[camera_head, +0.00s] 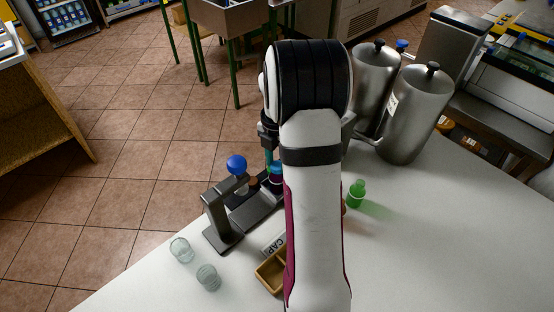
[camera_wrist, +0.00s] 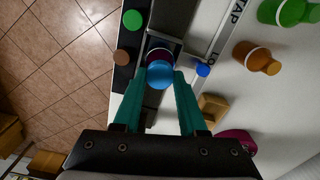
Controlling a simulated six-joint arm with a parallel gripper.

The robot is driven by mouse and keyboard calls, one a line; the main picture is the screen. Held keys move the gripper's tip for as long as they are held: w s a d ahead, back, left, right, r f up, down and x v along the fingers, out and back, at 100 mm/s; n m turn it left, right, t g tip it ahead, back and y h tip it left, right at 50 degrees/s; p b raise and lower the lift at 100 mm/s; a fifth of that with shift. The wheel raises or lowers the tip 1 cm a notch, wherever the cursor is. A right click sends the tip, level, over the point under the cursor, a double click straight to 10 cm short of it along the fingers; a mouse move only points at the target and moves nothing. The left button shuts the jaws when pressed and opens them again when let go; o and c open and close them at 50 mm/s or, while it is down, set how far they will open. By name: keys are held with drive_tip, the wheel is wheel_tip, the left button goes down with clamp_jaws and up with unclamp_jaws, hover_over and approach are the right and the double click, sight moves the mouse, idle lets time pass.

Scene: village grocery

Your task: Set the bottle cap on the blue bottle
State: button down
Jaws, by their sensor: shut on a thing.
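In the wrist view my gripper (camera_wrist: 164,72) has its two teal fingertips shut on a round blue cap (camera_wrist: 160,76). A dark purple-blue bottle (camera_wrist: 156,45) with a white ring shows just beyond the cap, on the grey fixture. The cap overlaps it in this view; I cannot tell whether they touch. In the head view the dark bottle (camera_head: 276,180) stands in the fixture below my gripper, and my arm hides much of it.
A grey lever fixture (camera_head: 217,215) with a blue knob (camera_head: 237,163) stands beside the bottle. Green (camera_wrist: 132,20) and brown (camera_wrist: 121,56) discs lie nearby. A green bottle (camera_head: 357,194), an orange bottle (camera_wrist: 250,55), two glasses (camera_head: 181,250) and a tan tray (camera_head: 268,275) share the counter.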

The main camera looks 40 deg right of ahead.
drive_tip(key=shift+f, duration=0.25)
drive_tip(key=shift+c, duration=1.9)
unclamp_jaws()
drive_tip(key=o, duration=0.4)
drive_tip(key=shift+r, duration=3.55)
